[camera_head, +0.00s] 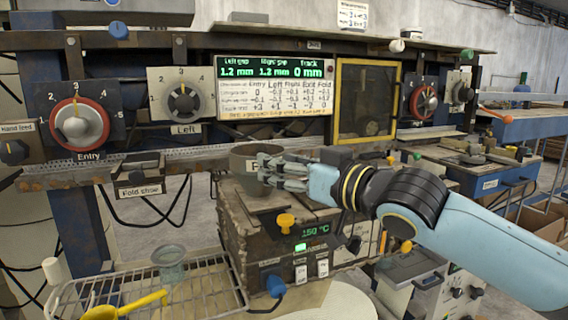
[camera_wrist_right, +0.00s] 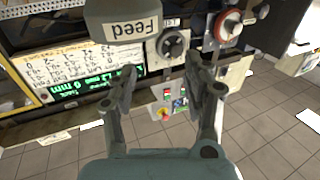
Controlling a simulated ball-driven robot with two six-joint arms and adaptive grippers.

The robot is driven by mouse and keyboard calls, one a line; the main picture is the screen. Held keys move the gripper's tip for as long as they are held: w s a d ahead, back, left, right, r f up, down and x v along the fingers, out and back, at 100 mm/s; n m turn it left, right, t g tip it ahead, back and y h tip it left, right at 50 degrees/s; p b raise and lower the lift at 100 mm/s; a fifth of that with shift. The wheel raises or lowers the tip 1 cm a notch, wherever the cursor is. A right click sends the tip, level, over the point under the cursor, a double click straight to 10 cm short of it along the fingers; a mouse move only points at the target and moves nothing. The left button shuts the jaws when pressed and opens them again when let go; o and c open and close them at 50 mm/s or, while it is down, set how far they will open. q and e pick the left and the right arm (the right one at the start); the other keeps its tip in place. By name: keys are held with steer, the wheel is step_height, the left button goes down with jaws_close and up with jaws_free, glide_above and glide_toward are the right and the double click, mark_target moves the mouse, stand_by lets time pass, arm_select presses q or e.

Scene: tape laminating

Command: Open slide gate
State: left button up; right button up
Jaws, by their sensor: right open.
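No part carries a readable slide gate label, so I cannot tell for sure which one it is. A dark heated box (camera_head: 262,238) with a green 150 °C display stands in the middle, with a yellow knob (camera_head: 286,222) on its front. A grey pot (camera_head: 243,160) labelled "Feed" sits on top, partly behind my gripper. My right gripper (camera_head: 270,171) is in front of this pot, its fingers pointing left. In the right wrist view, the gripper (camera_wrist_right: 168,88) is open and empty, with the pot (camera_wrist_right: 120,20) beside the fingers at the top. My left gripper is out of view.
A wire basket (camera_head: 205,285) with a yellow scoop (camera_head: 125,308) and a glass cup stands at lower left. Behind are a dial panel, a green-text display (camera_head: 272,70) and a yellow-framed window (camera_head: 366,100).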

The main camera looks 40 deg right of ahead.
steer(key=shift+r, duration=0.25)
steer(key=shift+c, duration=0.4)
